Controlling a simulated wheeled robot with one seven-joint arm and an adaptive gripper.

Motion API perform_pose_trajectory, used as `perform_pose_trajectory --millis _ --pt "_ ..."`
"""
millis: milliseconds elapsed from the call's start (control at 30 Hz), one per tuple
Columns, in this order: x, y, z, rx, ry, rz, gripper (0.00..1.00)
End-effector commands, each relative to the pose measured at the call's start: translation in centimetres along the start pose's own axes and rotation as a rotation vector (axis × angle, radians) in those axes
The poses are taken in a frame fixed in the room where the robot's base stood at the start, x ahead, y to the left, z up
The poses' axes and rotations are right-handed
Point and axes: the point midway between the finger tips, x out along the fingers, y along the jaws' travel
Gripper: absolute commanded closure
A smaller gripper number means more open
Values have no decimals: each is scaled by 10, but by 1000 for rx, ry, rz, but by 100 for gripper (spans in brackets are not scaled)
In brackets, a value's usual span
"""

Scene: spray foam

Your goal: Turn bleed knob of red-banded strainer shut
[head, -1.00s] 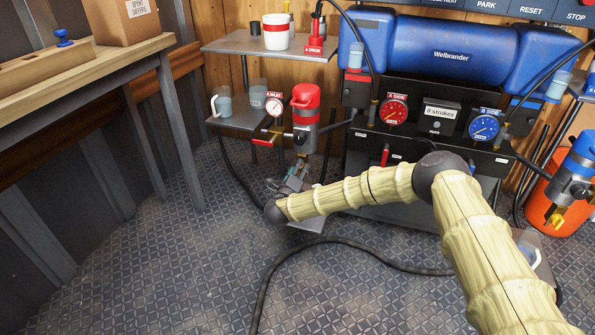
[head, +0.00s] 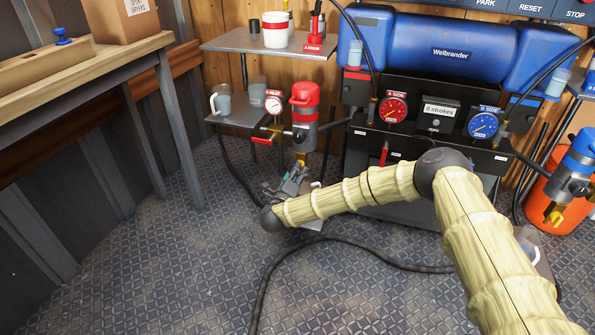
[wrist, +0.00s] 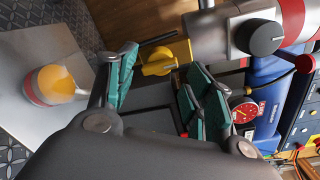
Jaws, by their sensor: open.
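The red-banded strainer (head: 304,118) stands upright at the centre left of the head view, with a red top and a grey body. Its yellow bleed knob (wrist: 158,60) shows in the wrist view, at the far end of the gap between my fingers. My gripper (head: 291,181) is just below the strainer in the head view, pointing up toward it. Its teal-padded fingers are apart and hold nothing. I cannot tell whether either pad touches the knob. The strainer's body (wrist: 232,30) and black round cap (wrist: 265,37) show at the upper right of the wrist view.
A gauge (head: 274,105) and a red-handled valve (head: 262,141) sit left of the strainer. A blue-banded strainer (head: 580,150) stands far right. A black hose (head: 268,268) crosses the floor.

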Motion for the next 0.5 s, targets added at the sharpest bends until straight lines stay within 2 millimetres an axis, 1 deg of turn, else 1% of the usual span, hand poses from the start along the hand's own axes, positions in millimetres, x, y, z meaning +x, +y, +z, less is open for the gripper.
perform_pose_trajectory --millis 33,100,300,400,500 --pt "-10 1 0 0 -1 3 48" --pt "-24 0 0 0 -1 2 48" --pt "-57 0 -1 -1 0 0 48" --pt "-69 0 -1 -1 1 0 48" --pt "-77 0 -1 -1 1 -1 48"
